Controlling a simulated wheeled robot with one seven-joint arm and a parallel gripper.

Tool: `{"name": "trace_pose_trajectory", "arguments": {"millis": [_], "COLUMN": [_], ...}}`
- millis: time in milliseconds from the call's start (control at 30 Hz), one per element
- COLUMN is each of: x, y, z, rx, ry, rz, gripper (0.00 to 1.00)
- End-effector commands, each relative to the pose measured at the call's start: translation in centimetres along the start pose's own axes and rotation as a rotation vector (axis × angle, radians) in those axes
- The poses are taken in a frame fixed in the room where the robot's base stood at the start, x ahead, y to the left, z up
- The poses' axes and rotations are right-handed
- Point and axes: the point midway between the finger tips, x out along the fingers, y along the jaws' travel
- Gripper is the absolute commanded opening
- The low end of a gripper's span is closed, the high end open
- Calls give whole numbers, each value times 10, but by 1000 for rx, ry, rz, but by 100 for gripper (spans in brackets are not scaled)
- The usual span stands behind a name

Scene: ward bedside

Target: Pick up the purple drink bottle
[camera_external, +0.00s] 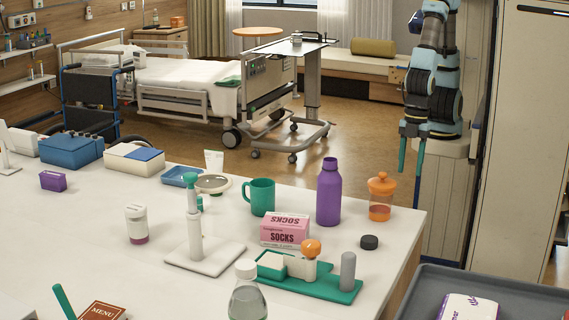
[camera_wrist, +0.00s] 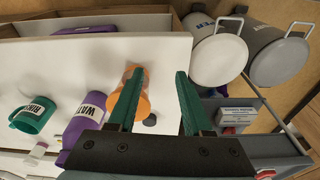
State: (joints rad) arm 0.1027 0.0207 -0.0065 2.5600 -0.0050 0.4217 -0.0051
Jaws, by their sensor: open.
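The purple drink bottle (camera_external: 328,192) stands upright on the white counter, between the green mug and an orange-lidded cup. In the wrist view the bottle (camera_wrist: 84,124) is left of my gripper, with a white label and its lower part cut off by the gripper body. My gripper (camera_external: 411,165) hangs to the right of the counter in the external view, its green fingers pointing down, apart from the bottle. In the wrist view my gripper (camera_wrist: 160,88) has its two fingers spread with nothing held between them. The orange cup (camera_wrist: 138,100) shows partly behind the left finger.
The orange-lidded cup (camera_external: 380,197) stands close right of the bottle, and the green mug (camera_external: 259,196) is to its left. A pink socks box (camera_external: 285,230), a dark puck (camera_external: 369,242) and a green tray (camera_external: 330,287) are nearer the camera. A grey cart (camera_external: 520,290) is at right.

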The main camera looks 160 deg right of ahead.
Motion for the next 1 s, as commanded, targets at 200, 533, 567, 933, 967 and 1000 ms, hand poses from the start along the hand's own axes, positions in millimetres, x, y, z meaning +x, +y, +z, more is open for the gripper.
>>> {"name": "trace_pose_trajectory", "arguments": {"millis": [200, 533, 567, 933, 967, 1000], "x": [0, 0, 0, 3, 4, 8], "y": [0, 0, 0, 11, 18, 29], "z": [0, 0, 0, -5, -8, -12], "rx": [0, 0, 0, -32, -53, -90], "ry": [0, 0, 0, 7, 12, 20], "rz": [0, 0, 0, 12, 20, 32], "gripper": [55, 92, 95, 100, 100, 100]}}
